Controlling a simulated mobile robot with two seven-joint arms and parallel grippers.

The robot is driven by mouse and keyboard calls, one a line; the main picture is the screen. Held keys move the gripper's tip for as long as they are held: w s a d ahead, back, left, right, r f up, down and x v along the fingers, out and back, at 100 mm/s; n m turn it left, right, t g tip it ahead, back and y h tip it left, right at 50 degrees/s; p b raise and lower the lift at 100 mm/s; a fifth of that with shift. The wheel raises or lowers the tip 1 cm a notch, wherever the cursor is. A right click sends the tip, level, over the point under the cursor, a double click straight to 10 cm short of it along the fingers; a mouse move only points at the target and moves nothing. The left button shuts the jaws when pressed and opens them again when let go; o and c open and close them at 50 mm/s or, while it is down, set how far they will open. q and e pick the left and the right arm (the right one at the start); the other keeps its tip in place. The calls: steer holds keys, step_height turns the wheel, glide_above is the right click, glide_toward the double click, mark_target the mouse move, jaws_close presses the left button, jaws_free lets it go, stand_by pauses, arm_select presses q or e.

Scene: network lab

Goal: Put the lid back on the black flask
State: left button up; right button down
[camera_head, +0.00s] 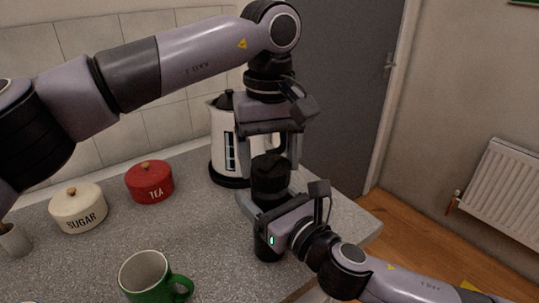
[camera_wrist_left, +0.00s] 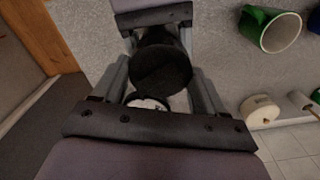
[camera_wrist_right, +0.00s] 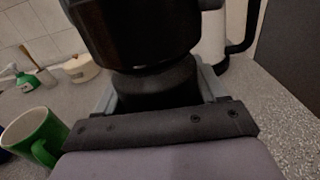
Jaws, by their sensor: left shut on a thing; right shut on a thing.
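The black lid (camera_head: 270,168) is at the top of the black flask (camera_head: 267,246), in line above it. My left gripper (camera_head: 269,160) reaches down from above and is shut on the lid; its round dark top shows between the fingers in the left wrist view (camera_wrist_left: 161,70). My right gripper (camera_head: 266,203) comes in from the lower right and is shut around the upright flask, which also shows in the right wrist view (camera_wrist_right: 155,88). The lid overhangs the flask closely there (camera_wrist_right: 135,30). I cannot tell whether it is fully seated.
A white kettle (camera_head: 222,140) stands just behind the flask. A red tea tin (camera_head: 149,184), a cream sugar tin (camera_head: 77,212) and a green mug (camera_head: 143,277) are to the left on the grey counter (camera_head: 205,225). The counter's right edge is close to the flask.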

arm_select(q)
steer(key=m, duration=0.6)
steer(key=shift+m, duration=0.3)
steer(key=m, duration=0.5)
steer(key=shift+m, duration=0.3)
steer(key=o, duration=1)
steer(key=shift+r, duration=2.25)
steer(key=shift+c, duration=0.3)
